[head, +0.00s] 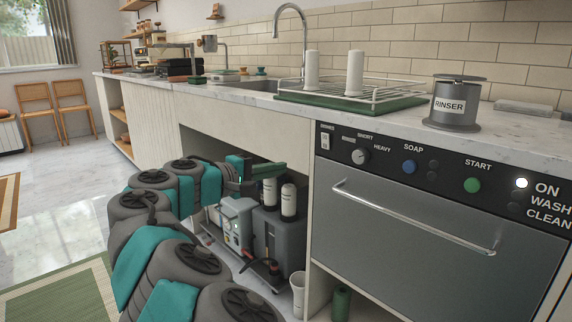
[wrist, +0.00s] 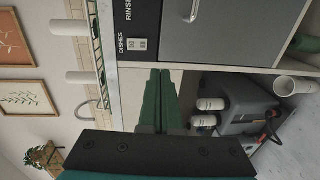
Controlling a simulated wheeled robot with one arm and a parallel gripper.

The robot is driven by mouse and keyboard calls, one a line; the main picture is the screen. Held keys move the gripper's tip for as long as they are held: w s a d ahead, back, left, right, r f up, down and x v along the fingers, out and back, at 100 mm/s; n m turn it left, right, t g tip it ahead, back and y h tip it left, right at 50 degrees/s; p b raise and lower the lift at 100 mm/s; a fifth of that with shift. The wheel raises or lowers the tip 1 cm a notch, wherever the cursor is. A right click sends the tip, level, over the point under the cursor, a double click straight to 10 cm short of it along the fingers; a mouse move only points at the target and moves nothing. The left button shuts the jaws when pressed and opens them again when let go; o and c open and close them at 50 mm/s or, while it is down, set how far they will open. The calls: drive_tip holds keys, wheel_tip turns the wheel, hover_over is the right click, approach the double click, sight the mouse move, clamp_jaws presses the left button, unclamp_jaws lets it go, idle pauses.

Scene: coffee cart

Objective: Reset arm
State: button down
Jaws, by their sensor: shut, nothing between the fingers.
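My gripper (head: 280,169) is at the end of my grey and teal arm, in front of the open bay under the counter in the head view. Its green fingers are closed together with nothing between them. In the wrist view, which is turned on its side, the shut fingers (wrist: 160,100) point toward the counter front. Two white bottles (head: 288,200) stand just below and beyond the gripper in the head view, on a dark grey unit (head: 290,236). They also show in the wrist view, right of the fingers. I cannot tell whether the gripper touches anything there.
A dishwasher (head: 420,215) with a bar handle is right of the bay. A rinser (head: 456,103) and a green drying tray (head: 390,105) with two white cylinders sit on the counter (head: 240,96). A white cup (head: 298,290) stands low. The floor at left is open.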

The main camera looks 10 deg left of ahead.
idle(0.3)
drive_tip(key=s+d+m+g, duration=0.2)
drive_tip(key=d+m+g, duration=0.2)
drive_tip(key=d, duration=1.2)
drive_tip(key=s+d+f+m+g+y+p, duration=0.1)
drive_tip(key=s+d+f+g, duration=0.15)
drive_tip(key=d, duration=0.25)
drive_tip(key=s+d+f+m+g+y+p, duration=0.1)
drive_tip(key=s+d+f, duration=0.2)
drive_tip(key=s+d, duration=0.15)
drive_tip(key=s+f+m+g+y+p, duration=0.1)
drive_tip(key=s+f, duration=0.4)
drive_tip(key=s, duration=0.6)
drive_tip(key=s+d+f+m+g+y+p, duration=0.1)
drive_tip(key=s+f+g+y, duration=0.3)
drive_tip(key=s, duration=0.7)
drive_tip(key=s+d+f+m+g+y+p, duration=0.1)
drive_tip(key=s+f+m+g+y, duration=0.1)
drive_tip(key=s+f, duration=0.4)
drive_tip(key=s+y, duration=0.1)
drive_tip(key=s, duration=0.4)
drive_tip(key=shift+d, duration=0.2)
